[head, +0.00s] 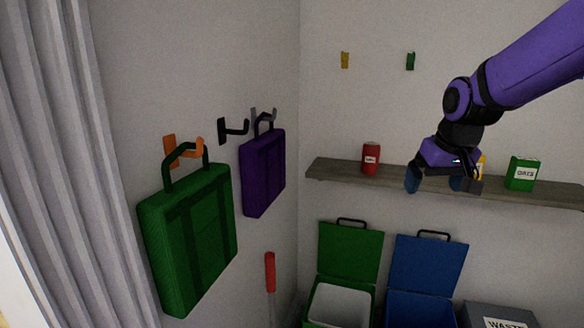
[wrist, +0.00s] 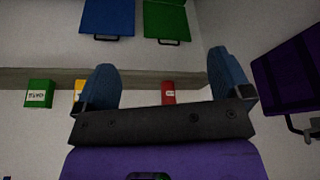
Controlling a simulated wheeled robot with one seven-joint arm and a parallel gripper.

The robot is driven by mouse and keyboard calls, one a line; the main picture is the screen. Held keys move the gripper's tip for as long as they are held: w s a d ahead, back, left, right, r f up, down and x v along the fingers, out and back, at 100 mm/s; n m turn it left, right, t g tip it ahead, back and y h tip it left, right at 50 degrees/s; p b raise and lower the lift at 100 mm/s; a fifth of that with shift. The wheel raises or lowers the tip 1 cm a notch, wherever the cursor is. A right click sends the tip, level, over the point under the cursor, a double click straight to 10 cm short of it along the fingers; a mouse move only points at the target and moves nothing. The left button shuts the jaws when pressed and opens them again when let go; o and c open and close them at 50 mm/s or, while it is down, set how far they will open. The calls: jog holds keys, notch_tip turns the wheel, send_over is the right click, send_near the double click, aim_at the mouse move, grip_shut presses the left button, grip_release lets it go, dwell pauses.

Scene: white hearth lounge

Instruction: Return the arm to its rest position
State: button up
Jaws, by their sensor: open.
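My gripper (head: 433,183) hangs from my purple arm in front of the wooden shelf at the right in the head view. Its two blue fingers are spread apart with nothing between them. In the wrist view my gripper (wrist: 164,85) also shows open and empty, with the shelf behind it. In the head view it partly hides a yellow item (head: 482,166) on the shelf.
The shelf (head: 330,172) holds a red can (head: 371,158) and a green oats box (head: 522,173). Open green (head: 350,250) and blue (head: 428,265) bins and a grey waste bin (head: 500,315) stand below. Green (head: 188,235) and purple (head: 262,172) bags hang on the left wall.

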jog(key=s+d+r, duration=0.1)
jog(key=s, duration=1.1)
jog(key=s+r+t, duration=0.1)
jog(key=s+r, duration=0.1)
jog(key=s, duration=1)
jog(key=shift+d+r+m, duration=0.25)
jog(key=shift+d+m, duration=0.1)
jog(key=shift+m, duration=0.05)
